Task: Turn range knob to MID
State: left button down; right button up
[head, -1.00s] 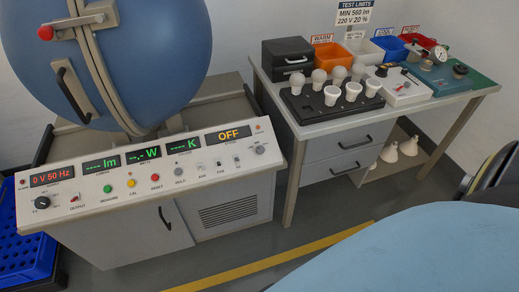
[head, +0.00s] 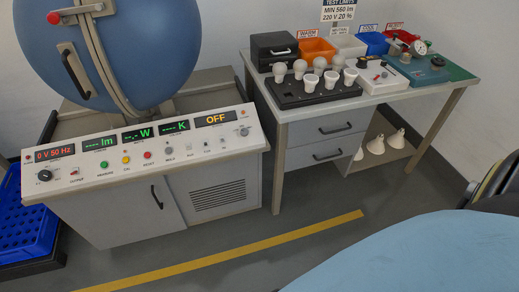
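The sloped white control panel (head: 205,160) of the test console stands at the left. It has a large black knob (head: 45,175) at its left end and a smaller grey knob (head: 243,131) near its right end. The labels around both knobs are too small to read, so I cannot tell which is the range knob or where either points. Lit displays read 0 V 50 Hz, dashes with lm, W and K, and OFF (head: 215,119). Neither of my grippers shows in the head view.
A blue sphere (head: 130,50) stands behind the panel. A workbench (head: 440,87) at the right bears a black tray (head: 280,97) of bulbs and several bins. A blue crate (head: 25,235) lies at far left. A light blue rounded surface (head: 430,255) fills the lower right. Floor (head: 230,265) before the console is clear.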

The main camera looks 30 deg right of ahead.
aim_at(244, 132)
jog(key=z, duration=0.55)
jog(key=i, duration=0.85)
jog(key=z, duration=0.05)
